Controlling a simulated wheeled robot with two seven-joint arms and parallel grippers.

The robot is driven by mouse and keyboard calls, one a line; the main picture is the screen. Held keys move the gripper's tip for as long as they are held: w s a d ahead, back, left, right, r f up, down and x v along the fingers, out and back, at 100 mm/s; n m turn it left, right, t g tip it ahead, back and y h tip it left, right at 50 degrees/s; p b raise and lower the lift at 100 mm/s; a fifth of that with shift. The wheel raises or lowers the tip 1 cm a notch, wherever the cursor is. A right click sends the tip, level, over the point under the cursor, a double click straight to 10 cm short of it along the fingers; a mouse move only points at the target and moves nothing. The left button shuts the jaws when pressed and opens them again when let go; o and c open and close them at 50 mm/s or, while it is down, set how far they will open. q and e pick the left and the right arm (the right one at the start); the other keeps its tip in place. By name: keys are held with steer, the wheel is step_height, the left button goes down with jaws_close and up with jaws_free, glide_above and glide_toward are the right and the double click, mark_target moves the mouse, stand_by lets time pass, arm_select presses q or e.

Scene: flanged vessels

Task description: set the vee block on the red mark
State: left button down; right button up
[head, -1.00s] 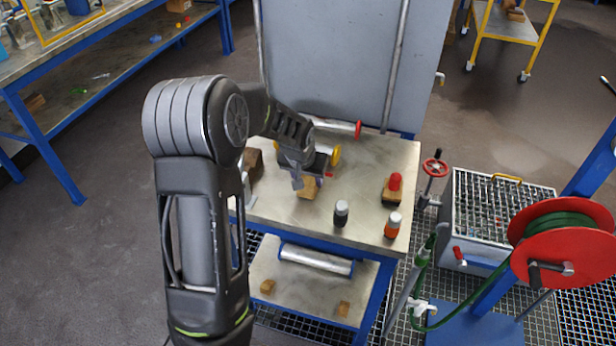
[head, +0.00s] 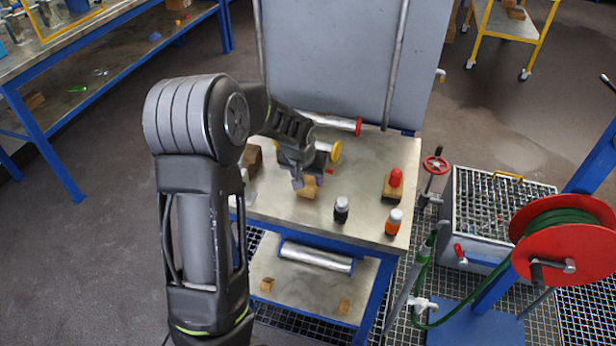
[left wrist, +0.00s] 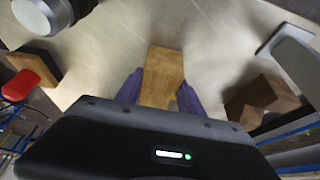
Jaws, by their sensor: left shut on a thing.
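In the left wrist view the block (left wrist: 162,75) sits between the two purple fingers (left wrist: 160,92). I cannot tell whether its underside touches the bench top. Its notch is not clear. My right gripper is not in view.
A dark wooden block (head: 254,158) stands left of the gripper. A black bottle (head: 341,210), an orange bottle (head: 393,222) and a red-topped piece on a wooden base (head: 393,186) stand to the right. A pipe with a red end (head: 335,124) lies behind.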

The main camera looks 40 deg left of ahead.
arm_select(q)
steer(key=shift+f, duration=0.1)
steer(key=c, duration=0.6)
jaws_free()
steer(key=shift+c, duration=0.2)
steer(key=v, duration=0.8)
steer(key=shift+b, duration=0.3)
